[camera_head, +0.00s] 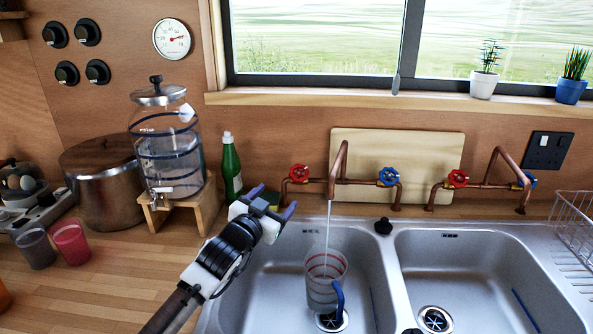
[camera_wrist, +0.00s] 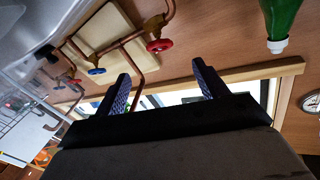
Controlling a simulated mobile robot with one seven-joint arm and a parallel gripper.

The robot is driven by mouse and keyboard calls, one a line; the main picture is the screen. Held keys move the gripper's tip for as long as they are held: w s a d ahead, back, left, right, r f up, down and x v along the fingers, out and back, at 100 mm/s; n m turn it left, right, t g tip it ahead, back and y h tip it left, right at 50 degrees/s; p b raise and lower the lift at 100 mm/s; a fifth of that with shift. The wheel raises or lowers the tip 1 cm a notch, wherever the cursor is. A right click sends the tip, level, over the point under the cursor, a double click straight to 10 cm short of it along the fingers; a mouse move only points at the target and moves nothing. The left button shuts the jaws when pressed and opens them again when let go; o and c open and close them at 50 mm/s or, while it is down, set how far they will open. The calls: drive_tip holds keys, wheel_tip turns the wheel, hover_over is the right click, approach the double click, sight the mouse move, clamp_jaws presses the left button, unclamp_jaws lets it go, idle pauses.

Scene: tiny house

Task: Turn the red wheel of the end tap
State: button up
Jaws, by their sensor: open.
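Two copper taps stand behind the sinks. The left tap (camera_head: 340,160) has a red wheel (camera_head: 299,172) on its left and a blue wheel (camera_head: 389,176) on its right. The right tap (camera_head: 497,160) has another red wheel (camera_head: 457,178) and a partly hidden blue wheel (camera_head: 531,181). My gripper (camera_head: 273,200) is open and empty, in front of and left of the left tap's red wheel, apart from it. In the upside-down wrist view, that red wheel (camera_wrist: 159,45) shows beyond and between the open fingers (camera_wrist: 160,68).
Water runs from the left tap into a clear jug (camera_head: 325,282) in the left sink. A green bottle (camera_head: 231,165) stands close behind my gripper. A glass dispenser (camera_head: 166,150) on a wooden stand is to the left. A wire rack (camera_head: 575,225) is at the right.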

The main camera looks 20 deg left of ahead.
sight(297, 175)
drive_tip(key=w+p, duration=0.1)
drive_tip(key=w, duration=0.3)
drive_tip(key=w+d+p, duration=0.1)
drive_tip(key=w+p, duration=0.1)
drive_tip(key=w, duration=0.3)
drive_tip(key=w+p, duration=0.1)
drive_tip(key=w, duration=0.3)
drive_tip(key=shift+w+d+p, duration=0.15)
drive_tip(key=shift+w+p, duration=0.05)
drive_tip(key=shift+p, duration=0.1)
drive_tip(key=shift+r, duration=0.1)
drive_tip(key=c, duration=1)
